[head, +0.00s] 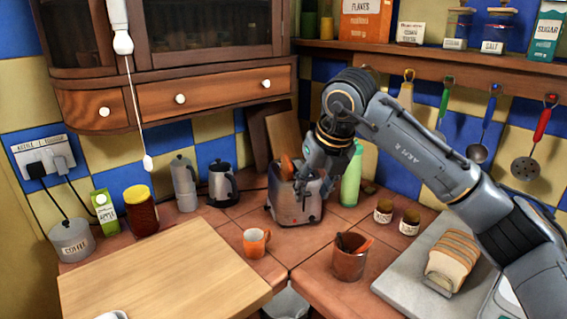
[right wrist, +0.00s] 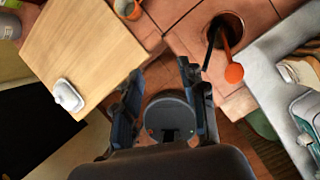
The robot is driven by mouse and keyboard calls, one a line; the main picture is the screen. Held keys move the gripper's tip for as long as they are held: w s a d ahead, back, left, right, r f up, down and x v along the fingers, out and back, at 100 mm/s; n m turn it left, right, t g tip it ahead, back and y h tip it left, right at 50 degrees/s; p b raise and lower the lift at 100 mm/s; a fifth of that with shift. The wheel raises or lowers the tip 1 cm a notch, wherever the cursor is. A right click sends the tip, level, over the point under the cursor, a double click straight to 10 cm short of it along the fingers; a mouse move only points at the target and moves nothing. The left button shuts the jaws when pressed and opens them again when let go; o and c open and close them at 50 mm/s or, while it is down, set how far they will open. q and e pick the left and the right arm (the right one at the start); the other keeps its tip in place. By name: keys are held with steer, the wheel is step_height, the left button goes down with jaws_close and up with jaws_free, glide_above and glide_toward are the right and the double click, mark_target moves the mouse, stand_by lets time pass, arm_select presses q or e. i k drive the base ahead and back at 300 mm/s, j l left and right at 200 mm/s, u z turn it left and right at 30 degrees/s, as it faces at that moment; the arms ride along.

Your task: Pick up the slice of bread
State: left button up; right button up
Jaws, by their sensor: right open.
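A sliced bread loaf (head: 455,255) with a brown crust lies on a grey slab (head: 408,285) at the right of the counter in the head view. A separate slice cannot be told apart for sure there; part of the bread shows at the right edge of the right wrist view (right wrist: 306,70). A brown, bread-like piece (head: 287,166) sticks up from the metal toaster (head: 290,210), partly hidden by my right gripper. My right gripper (head: 312,186) is in front of the toaster, well left of the loaf. It is open and empty in the right wrist view (right wrist: 160,82). My left gripper is not visible.
An orange mug (head: 256,242) and a utensil pot (head: 350,262) stand between the wooden board (head: 165,268) and the grey slab. Two small jars (head: 384,211) and a green bottle (head: 351,178) stand behind. Ladles hang above right. The wooden board is mostly clear.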

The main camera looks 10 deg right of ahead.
mark_target(286, 165)
steer(key=i, duration=1.05)
